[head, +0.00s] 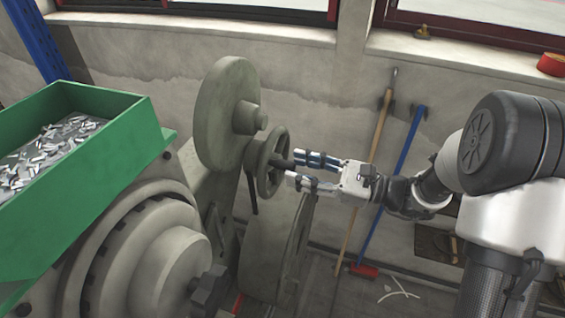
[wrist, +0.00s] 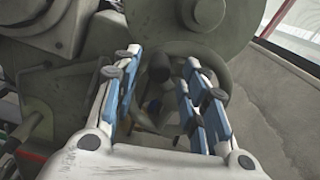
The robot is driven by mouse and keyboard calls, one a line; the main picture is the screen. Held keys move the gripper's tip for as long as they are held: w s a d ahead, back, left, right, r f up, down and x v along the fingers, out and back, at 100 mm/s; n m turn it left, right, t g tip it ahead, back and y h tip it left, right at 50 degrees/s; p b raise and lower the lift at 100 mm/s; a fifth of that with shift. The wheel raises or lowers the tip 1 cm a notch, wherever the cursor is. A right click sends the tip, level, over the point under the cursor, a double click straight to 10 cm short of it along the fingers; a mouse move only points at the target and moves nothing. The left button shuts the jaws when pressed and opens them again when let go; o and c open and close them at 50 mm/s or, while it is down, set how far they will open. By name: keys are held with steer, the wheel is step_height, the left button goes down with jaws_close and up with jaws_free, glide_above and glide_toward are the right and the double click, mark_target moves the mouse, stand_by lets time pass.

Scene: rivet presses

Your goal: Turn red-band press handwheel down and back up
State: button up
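The grey-green handwheel (head: 266,172) stands upright on the press in the middle of the head view. A dark handle knob (head: 282,163) sticks out from its face towards my gripper (head: 293,170). My gripper comes in from the right with its two fingers apart. In the wrist view, the fingers (wrist: 155,72) stand wide on either side of the dark knob (wrist: 158,68), with gaps visible on both sides. The fingertips are close to the wheel; I cannot tell whether they touch it. No red band is clear on the wheel itself.
A large round disc (head: 220,115) sits above and behind the wheel. A green bin (head: 90,190) of metal rivets stands at the left, above another machine (head: 150,255). A brown-handled broom (head: 368,170) and a blue-handled one (head: 392,185) lean on the wall behind my arm.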

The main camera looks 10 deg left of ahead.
mark_target(269, 162)
steer(key=a, duration=0.4)
steer(key=shift+w+a, duration=0.35)
steer(key=shift+a, duration=0.05)
jaws_close()
stand_by(0.5)
